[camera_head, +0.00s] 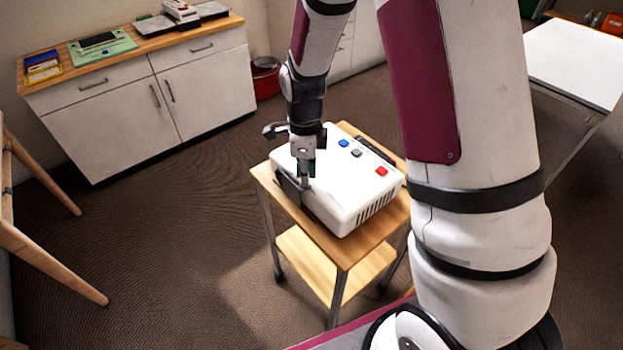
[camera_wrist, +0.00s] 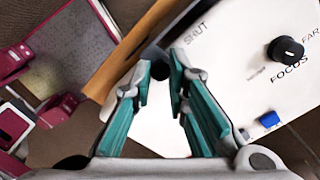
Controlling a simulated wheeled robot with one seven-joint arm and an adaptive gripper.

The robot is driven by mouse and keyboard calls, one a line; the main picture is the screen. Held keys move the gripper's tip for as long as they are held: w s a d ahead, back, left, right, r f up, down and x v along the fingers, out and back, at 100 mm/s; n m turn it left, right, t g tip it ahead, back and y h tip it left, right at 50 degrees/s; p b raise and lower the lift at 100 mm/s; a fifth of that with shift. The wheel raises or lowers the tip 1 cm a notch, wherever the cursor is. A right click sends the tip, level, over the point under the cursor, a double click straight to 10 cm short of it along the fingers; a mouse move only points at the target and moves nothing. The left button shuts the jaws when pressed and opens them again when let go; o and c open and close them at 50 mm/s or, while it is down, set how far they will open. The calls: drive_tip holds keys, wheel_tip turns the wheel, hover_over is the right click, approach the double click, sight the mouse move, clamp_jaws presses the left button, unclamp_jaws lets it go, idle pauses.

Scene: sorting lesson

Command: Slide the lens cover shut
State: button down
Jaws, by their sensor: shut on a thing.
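A white projector (camera_head: 345,205) stands on a small wooden trolley, with blue, grey and red buttons on its top. A dark grey part at its left end (camera_head: 289,186), apparently the lens cover, is partly hidden by my gripper (camera_head: 307,168). In the wrist view, my gripper's teal-padded fingers (camera_wrist: 161,72) are shut on a small dark knob (camera_wrist: 159,69) at the edge of the projector's white top (camera_wrist: 230,60). The printed word SHUT is just right of the fingertips. The lens itself is hidden, so I cannot tell how far the cover is across.
The trolley (camera_head: 349,256) has a lower shelf. A black focus knob (camera_wrist: 286,50) and a blue button (camera_wrist: 269,120) lie right of my fingers. A cabinet (camera_head: 150,95) and a red bin (camera_head: 266,80) stand behind, with a white table (camera_head: 575,60) at right. Floor left of the trolley is clear.

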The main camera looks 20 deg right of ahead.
drive_tip(key=w, duration=0.2)
drive_tip(key=w+a+b, duration=0.1)
drive_tip(key=w, duration=0.2)
drive_tip(key=shift+a, duration=0.2)
drive_tip(key=shift+w+r, duration=0.1)
drive_tip(key=c, duration=1.5)
unclamp_jaws()
drive_tip(key=shift+a, duration=0.1)
drive_tip(key=shift+c, duration=0.2)
wheel_tip(320, 180, up, 12)
